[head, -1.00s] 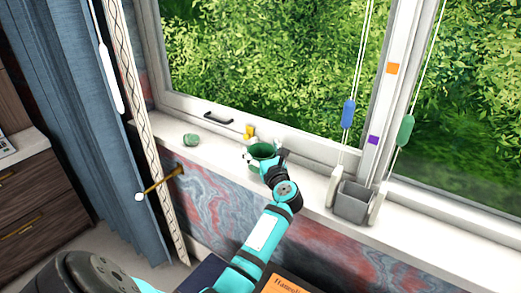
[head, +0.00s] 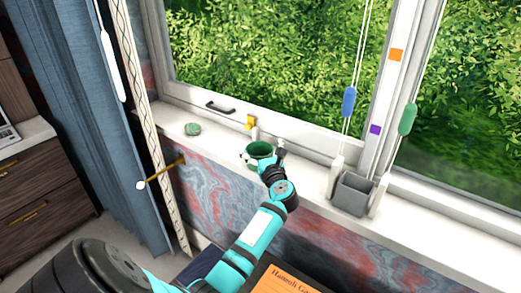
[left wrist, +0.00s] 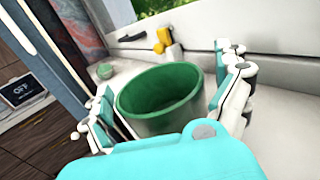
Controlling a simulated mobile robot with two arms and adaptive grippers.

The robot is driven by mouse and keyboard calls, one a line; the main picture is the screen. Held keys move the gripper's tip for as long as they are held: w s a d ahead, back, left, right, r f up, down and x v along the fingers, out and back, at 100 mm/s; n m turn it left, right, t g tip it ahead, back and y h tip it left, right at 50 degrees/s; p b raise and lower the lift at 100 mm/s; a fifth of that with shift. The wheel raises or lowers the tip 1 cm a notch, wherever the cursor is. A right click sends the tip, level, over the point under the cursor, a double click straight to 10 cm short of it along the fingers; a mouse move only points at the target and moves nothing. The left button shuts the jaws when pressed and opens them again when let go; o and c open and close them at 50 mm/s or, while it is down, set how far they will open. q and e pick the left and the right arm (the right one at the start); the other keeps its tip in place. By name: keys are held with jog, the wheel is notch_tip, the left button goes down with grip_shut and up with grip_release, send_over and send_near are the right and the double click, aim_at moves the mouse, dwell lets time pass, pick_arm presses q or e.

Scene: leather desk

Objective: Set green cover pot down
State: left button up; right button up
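The green pot (head: 262,150), with a dark green inside, is over or on the white windowsill at the middle of the head view. It fills the middle of the left wrist view (left wrist: 160,97), roughly upright. My left gripper (head: 265,160) has its fingers on both sides of the pot, seen in the left wrist view (left wrist: 168,100). It appears shut on the pot, though a narrow gap seems to show beside the right finger. The pot's underside is hidden, so I cannot tell whether it touches the sill. My right gripper is out of view.
The white windowsill (head: 305,180) has free room right of the pot. A grey box (head: 351,194) stands farther right by blind cords. A yellow-topped item (head: 249,122) is behind the pot, a green stone-like thing (head: 193,129) to its left. An orange-covered book (head: 290,283) is below.

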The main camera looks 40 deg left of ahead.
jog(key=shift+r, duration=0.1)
pick_arm(q)
jog(key=shift+s+d, duration=0.1)
jog(key=shift+d, duration=0.05)
jog(key=b+v, duration=0.2)
jog(key=v, duration=0.9)
jog(key=shift+s+d, duration=0.2)
jog(key=shift+d, duration=0.05)
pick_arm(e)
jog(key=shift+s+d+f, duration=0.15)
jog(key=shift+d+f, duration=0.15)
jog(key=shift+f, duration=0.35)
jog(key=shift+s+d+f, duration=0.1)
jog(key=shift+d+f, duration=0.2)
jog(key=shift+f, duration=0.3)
